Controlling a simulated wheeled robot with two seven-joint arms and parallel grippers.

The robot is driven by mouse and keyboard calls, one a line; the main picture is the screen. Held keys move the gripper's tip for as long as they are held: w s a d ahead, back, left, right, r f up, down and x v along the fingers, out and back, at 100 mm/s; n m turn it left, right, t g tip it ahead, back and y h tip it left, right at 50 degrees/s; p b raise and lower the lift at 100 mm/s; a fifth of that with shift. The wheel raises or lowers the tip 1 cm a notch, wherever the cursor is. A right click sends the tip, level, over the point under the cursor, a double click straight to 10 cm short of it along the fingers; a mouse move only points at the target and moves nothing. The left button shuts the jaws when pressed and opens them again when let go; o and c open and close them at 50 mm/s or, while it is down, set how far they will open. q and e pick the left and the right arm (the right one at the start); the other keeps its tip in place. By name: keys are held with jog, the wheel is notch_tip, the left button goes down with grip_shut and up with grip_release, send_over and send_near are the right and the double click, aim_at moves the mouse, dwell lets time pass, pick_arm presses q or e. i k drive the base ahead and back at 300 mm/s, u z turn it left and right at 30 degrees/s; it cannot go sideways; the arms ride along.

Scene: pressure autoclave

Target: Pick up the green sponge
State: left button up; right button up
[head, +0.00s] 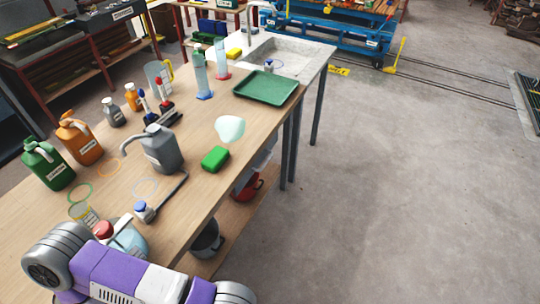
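The green sponge (215,159) lies flat on the wooden workbench (205,195), near its right edge. It looks like a small bright green block. A pale mint rounded piece (229,128) lies just behind it, and a grey jug (160,150) stands to its left. One of my arms, purple and grey, crosses the bottom left of the head view, well in front of the sponge. Neither of my grippers shows in this view. Nothing is touching the sponge from above.
A green tray (266,88) lies behind the sponge, before a sink (275,58). An orange jug (80,138) and a green jug (48,165) stand at the left. A blue-capped tool (146,211) lies in front. Open floor lies right of the bench.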

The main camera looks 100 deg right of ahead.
aim_at(215, 160)
jog(key=z, duration=2.2)
